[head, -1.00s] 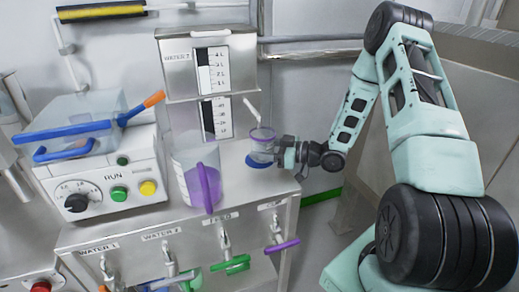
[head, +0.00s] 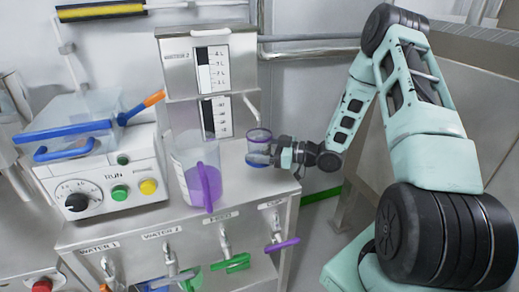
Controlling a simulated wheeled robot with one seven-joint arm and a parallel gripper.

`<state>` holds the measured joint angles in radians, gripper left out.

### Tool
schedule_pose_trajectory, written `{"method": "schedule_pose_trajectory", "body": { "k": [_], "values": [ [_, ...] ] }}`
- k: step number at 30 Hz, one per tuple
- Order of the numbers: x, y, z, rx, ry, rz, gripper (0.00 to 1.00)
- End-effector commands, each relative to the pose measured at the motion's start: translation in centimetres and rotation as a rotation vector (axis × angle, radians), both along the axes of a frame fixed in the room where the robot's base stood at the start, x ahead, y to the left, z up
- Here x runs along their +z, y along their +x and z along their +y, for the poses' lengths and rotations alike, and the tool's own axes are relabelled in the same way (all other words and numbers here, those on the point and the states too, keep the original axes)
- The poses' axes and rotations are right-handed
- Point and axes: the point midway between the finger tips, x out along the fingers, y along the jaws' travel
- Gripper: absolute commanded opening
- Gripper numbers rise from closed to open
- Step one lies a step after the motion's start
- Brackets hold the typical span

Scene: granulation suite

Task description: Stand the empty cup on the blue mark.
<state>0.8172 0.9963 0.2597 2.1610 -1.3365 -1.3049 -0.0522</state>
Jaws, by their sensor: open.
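A small clear cup (head: 259,143) with a purple rim stands upright at the right front corner of the steel bench. The blue mark (head: 256,160) shows under and through the base of the cup, mostly covered by it. No contents can be made out in the cup. My gripper (head: 277,157) comes in from the right, low at the cup's right side, and is open. Its fingertips are partly hidden by the cup, so I cannot tell whether they touch it.
A large clear jug (head: 187,178) with a purple handle stands left of the cup. A steel dispenser (head: 210,75) with level scales stands behind. The white machine (head: 103,180) with knobs is at left. Several taps (head: 223,240) line the bench front.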

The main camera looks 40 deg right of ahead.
Motion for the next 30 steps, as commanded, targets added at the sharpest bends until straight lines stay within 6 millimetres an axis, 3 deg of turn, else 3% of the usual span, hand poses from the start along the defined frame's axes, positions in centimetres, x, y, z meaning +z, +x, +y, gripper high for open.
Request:
{"method": "schedule_pose_trajectory", "body": {
  "k": [15,21,30],
  "values": [
    [0.4,-7.7,-6.2,-0.004,-0.001,0.002,0.81],
    [0.5,-9.1,-7.3,-0.003,-0.001,0.001,0.81],
    [0.6,-9.3,-7.4,-0.001,0.000,0.001,0.81]
  ]
}}
